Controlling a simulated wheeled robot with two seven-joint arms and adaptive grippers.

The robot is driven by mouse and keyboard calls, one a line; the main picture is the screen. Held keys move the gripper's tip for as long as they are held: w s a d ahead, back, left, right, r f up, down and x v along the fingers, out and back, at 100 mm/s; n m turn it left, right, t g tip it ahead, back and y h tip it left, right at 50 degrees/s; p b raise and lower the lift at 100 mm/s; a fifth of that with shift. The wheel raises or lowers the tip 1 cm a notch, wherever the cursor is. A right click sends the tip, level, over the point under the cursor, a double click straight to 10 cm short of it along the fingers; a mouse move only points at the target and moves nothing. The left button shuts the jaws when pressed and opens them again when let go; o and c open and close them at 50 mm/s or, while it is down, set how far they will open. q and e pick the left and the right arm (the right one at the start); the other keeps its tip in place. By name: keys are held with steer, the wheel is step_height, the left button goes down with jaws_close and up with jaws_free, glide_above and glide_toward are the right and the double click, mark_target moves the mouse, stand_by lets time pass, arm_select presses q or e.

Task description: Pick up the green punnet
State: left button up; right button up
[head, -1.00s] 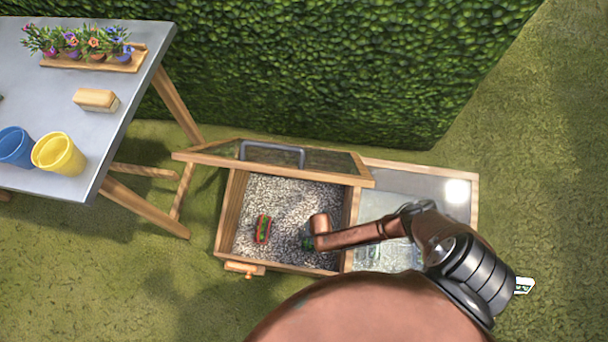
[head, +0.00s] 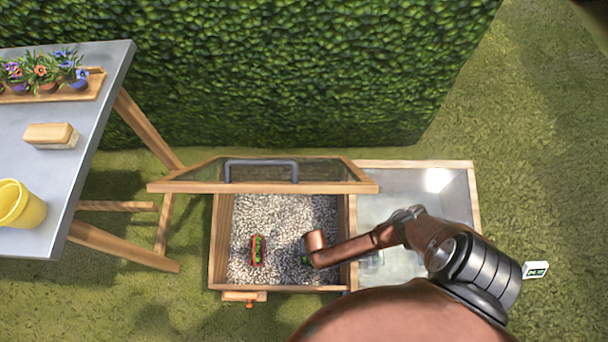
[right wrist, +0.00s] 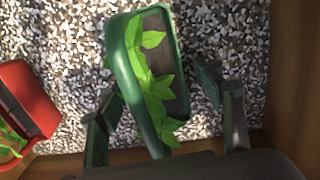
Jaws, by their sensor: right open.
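The green punnet (right wrist: 132,62) lies on the gravel in the right wrist view, with a leafy plant and dark soil in it. In the head view only a small green bit of it (head: 305,260) shows beside my right gripper (head: 315,250). In the right wrist view the open fingers of my right gripper (right wrist: 162,95) stand on either side of the punnet's near part, with a gap on the right. My left gripper is not in view.
A red punnet (head: 258,250) lies left of the green one. Wooden walls (head: 219,240) surround the gravel bed, and a raised glazed lid (head: 325,172) stands behind it. A table (head: 90,120) with a yellow bucket (head: 20,205) is at left.

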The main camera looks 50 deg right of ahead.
steer(key=shift+w+f, duration=0.1)
steer(key=c, duration=1.3)
